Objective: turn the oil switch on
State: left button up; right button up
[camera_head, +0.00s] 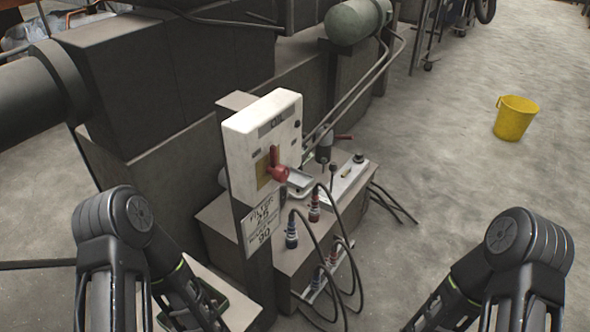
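A white switch box (243,141) stands upright on a dark post near the middle of the view. A red switch handle (276,166) sticks out from its front; I cannot tell from here whether it is on or off. A white label plate (262,222) with dark lettering hangs below the box. My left arm comes in at the lower left and my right arm at the lower right, both apart from the box. Their fingertips are not in the frame.
Dark machine blocks (180,75) fill the left and back. Below the box, a machine base (225,236) carries red and blue connectors with black cables (352,270). A green cylinder (356,20) lies behind. A yellow bucket (515,118) stands on open floor at right.

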aim_at(280, 172)
jog(key=i+l+u, duration=0.15)
jog(key=l+u, duration=0.25)
jog(key=l, duration=1.2)
jog(key=k+l+u, duration=0.1)
jog(key=l+u, duration=0.25)
jog(key=l, duration=1.2)
